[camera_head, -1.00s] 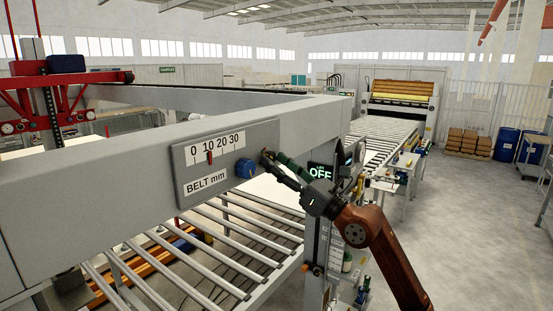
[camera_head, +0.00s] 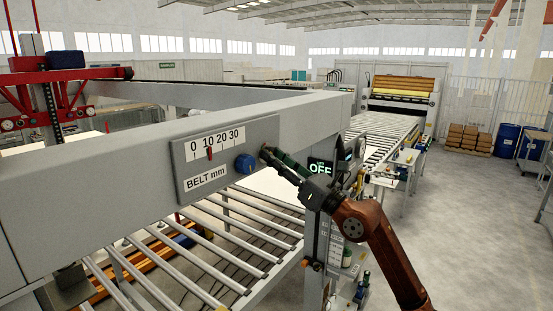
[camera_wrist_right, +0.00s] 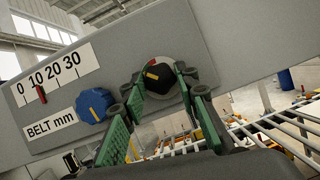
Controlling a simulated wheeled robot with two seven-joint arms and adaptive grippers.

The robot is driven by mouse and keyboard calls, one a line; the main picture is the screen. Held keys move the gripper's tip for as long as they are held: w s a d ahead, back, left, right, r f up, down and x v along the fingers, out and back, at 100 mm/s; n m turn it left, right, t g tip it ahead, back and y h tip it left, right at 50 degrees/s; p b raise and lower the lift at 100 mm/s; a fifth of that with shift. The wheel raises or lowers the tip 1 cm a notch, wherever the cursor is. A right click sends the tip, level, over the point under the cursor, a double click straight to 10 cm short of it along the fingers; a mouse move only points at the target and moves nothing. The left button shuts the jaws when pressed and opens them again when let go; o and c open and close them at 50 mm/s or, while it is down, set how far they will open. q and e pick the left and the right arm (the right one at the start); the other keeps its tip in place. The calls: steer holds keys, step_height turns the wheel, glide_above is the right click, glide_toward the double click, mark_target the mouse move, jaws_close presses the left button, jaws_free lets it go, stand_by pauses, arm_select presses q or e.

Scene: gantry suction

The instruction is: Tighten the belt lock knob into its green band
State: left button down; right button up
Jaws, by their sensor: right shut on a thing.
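The black lock knob (camera_wrist_right: 160,74) with a yellow mark sits on a round grey plate on the beam, in the right wrist view. My right gripper (camera_wrist_right: 158,84) has its green fingers on both sides of this knob and is shut on it. In the head view my right gripper (camera_head: 268,155) reaches the beam face from the right and hides most of the knob. I cannot make out a green band around the knob. The blue knob (camera_head: 245,164) is left of the gripper, and it also shows in the wrist view (camera_wrist_right: 94,104). My left gripper is not in view.
The BELT mm scale (camera_head: 215,150) has a red pointer (camera_head: 209,153) near 10. The grey beam (camera_head: 90,185) runs above a roller conveyor (camera_head: 215,245). A display reading OFF (camera_head: 320,168) is close behind my right gripper. Open floor lies at right.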

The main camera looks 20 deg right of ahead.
steer(key=m+h+p, duration=0.1)
steer(key=m+p, duration=0.1)
steer(key=m, duration=0.1)
steer(key=shift+t+h, duration=0.4)
steer(key=o, duration=1.1)
steer(key=shift+o, duration=0.2)
steer(key=v, duration=1.2)
steer(key=shift+f, duration=0.15)
